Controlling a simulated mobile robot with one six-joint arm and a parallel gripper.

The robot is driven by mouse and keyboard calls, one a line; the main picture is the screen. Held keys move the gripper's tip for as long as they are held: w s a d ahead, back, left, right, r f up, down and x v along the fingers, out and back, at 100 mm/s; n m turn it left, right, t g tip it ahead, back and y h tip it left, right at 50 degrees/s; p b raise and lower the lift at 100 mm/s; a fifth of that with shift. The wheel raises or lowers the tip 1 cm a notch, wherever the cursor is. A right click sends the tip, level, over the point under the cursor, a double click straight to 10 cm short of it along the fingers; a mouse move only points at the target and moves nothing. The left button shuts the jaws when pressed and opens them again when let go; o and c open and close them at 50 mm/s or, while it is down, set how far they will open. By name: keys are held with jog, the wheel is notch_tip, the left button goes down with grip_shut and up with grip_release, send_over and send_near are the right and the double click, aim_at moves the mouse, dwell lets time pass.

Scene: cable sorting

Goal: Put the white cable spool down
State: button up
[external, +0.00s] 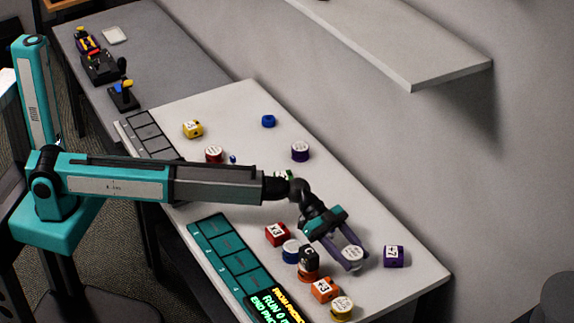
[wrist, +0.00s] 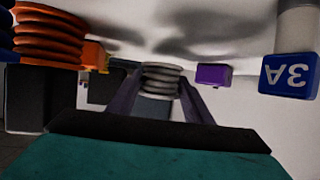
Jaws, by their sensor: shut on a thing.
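The white cable spool (external: 352,256) has a pale round top and sits between the fingers of my gripper (external: 346,250), over the right front part of the white table (external: 420,272). In the wrist view the ribbed, greyish-white spool (wrist: 162,80) stands between my two dark purple fingers (wrist: 160,98), which press on its sides. My gripper is shut on it. I cannot tell whether the spool's underside touches the table; the gripper body hides part of that area.
A purple block (external: 393,256) stands right of the spool. A yellow spool (external: 342,308) is in front. A wall shelf (external: 420,60) overhangs behind.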

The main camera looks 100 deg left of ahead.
jog(key=shift+f, duration=0.95)
jog(key=shift+f, duration=0.15)
jog(key=o, duration=1.1)
jog(key=shift+r, duration=0.25)
jog(key=b+v, duration=0.3)
jog(key=v, duration=0.7)
jog(key=shift+s+a+f, duration=0.1)
jog(key=shift+s+f, duration=0.05)
jog(key=shift+s, duration=0.05)
jog(key=shift+b+v, duration=0.35)
jog(key=shift+v, duration=0.45)
